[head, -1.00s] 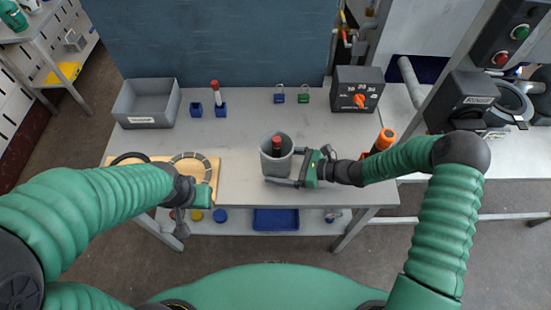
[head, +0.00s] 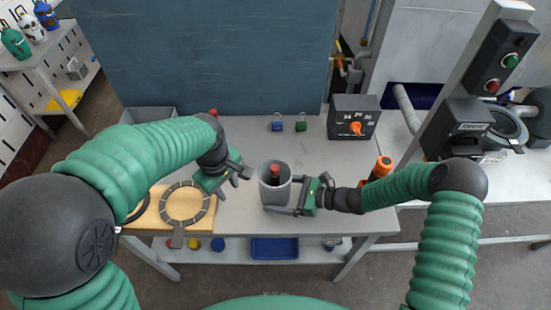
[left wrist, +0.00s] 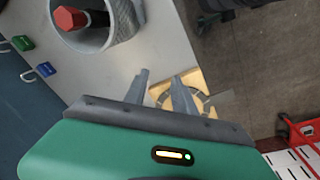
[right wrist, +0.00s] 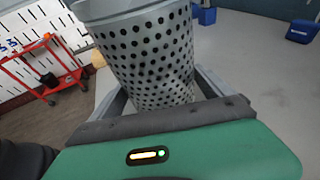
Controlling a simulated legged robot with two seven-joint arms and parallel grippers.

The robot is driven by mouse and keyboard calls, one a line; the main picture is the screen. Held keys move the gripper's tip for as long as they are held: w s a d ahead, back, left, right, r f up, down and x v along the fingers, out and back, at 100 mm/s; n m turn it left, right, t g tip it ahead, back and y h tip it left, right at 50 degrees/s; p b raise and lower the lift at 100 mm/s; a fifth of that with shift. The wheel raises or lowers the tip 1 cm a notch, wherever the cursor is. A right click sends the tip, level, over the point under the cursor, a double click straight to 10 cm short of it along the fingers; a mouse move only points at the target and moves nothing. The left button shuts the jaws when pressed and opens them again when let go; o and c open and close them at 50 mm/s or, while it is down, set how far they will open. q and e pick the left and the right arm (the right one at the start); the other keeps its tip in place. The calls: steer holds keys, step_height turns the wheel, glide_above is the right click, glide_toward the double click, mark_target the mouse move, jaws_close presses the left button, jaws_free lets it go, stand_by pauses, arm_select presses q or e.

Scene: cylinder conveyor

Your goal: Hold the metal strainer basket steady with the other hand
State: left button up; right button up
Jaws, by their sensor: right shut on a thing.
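The metal strainer basket (head: 274,192) is a grey perforated cup standing upright near the front middle of the table. A red-topped dark cylinder (head: 275,170) stands inside it; its red top also shows in the left wrist view (left wrist: 70,18). My right gripper (head: 292,194) has its fingers around the basket from the right and is shut on it. The right wrist view shows the perforated wall (right wrist: 150,55) between the fingers. My left gripper (head: 242,173) is open and empty, just left of the basket and apart from it.
A wooden board (head: 155,215) with a dark ring (head: 185,203) lies at the table's front left. Blue (head: 277,124) and green (head: 301,124) padlocks and a dial box (head: 354,118) stand at the back. An orange-topped object (head: 383,165) is near my right forearm. A grey bin (head: 148,113) is partly hidden.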

arm_select(q)
steer(key=w+d+r+n, duration=0.2)
steer(key=w+d+n, duration=0.2)
steer(key=d+n, duration=0.15)
steer(key=n+g, duration=0.1)
steer(key=n, duration=0.5)
glide_toward(276, 182)
steer(key=shift+w+d, duration=0.15)
steer(key=shift+w, duration=0.55)
steer(key=shift+d+f, duration=0.1)
steer(key=shift+f, duration=0.15)
step_height(276, 182, down, 11)
steer(key=shift+f, duration=0.2)
jaws_close()
steer(key=shift+c, duration=2.3)
jaws_free()
jaws_close()
